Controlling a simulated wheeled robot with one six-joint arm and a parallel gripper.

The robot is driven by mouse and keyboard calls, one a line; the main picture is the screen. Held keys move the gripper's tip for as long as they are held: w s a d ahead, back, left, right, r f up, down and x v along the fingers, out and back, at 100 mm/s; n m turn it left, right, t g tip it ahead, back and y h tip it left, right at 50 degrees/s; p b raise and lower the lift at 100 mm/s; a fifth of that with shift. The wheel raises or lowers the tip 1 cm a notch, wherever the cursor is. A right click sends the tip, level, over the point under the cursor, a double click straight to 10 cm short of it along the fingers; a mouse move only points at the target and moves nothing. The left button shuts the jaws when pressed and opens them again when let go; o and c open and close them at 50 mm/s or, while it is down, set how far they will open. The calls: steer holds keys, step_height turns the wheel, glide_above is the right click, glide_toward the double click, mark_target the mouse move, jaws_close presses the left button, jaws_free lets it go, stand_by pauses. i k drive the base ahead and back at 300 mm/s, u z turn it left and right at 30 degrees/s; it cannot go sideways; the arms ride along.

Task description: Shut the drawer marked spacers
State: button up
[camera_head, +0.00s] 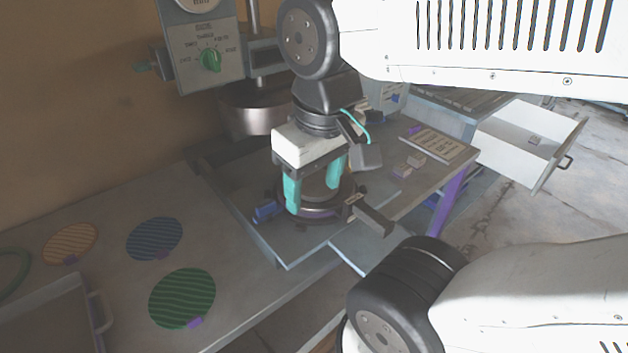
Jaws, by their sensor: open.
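An open drawer (515,148) sticks out at the right, from a grey cabinet beyond the bench. It has white walls, a dark handle (565,162) on its front and a small object (534,140) inside. I cannot read any marking on it, so I cannot tell whether it is the spacers drawer. My gripper (313,197) has teal fingers spread apart and points down over a dark round ring fixture (305,213) under the press. It is well to the left of the drawer. Whether the fingers touch the ring is unclear.
The press head (255,113) and its dial panel (208,58) stand behind my gripper. Orange (69,243), blue (154,239) and green (182,298) discs lie on the bench at left. A sign board (438,142) and small blocks lie between gripper and drawer. Floor is clear right of the drawer.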

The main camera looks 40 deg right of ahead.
mark_target(516, 133)
steer(key=z, duration=0.25)
steer(key=k, duration=0.25)
steer(key=z, duration=0.95)
steer(key=k, duration=1.1)
steer(key=z, duration=1.6)
steer(key=i, duration=1.85)
steer(key=u, duration=0.7)
